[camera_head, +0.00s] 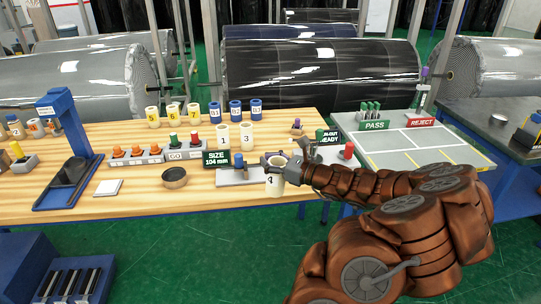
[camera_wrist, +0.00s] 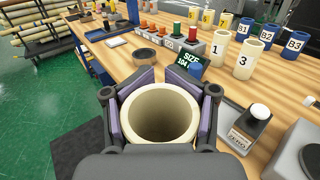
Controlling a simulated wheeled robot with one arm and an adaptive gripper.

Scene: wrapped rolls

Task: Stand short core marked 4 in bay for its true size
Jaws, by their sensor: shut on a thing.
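My gripper (camera_head: 287,166) is shut on a cream hollow core (camera_head: 274,184), held upright at the table's front edge by the grey gauge plate. The core's dark mark looks like a 4. In the wrist view my gripper (camera_wrist: 161,93) has purple pads on both sides of the core (camera_wrist: 160,143), and I look into its open top. A green display (camera_head: 216,158) reads SIZE 104 mm. On the right, a grey board (camera_head: 372,140) has white and yellow lines dividing it into bays, with a green PASS sign (camera_head: 374,125) and a red REJECT sign (camera_head: 422,121).
Cream cores 1 (camera_head: 223,136) and 3 (camera_head: 246,135) stand behind the display. Several other cream and blue cores stand farther back. A blue stand (camera_head: 66,150) and a dark round dish (camera_head: 174,178) are at left. A ZERO button block (camera_wrist: 249,128) is near my gripper.

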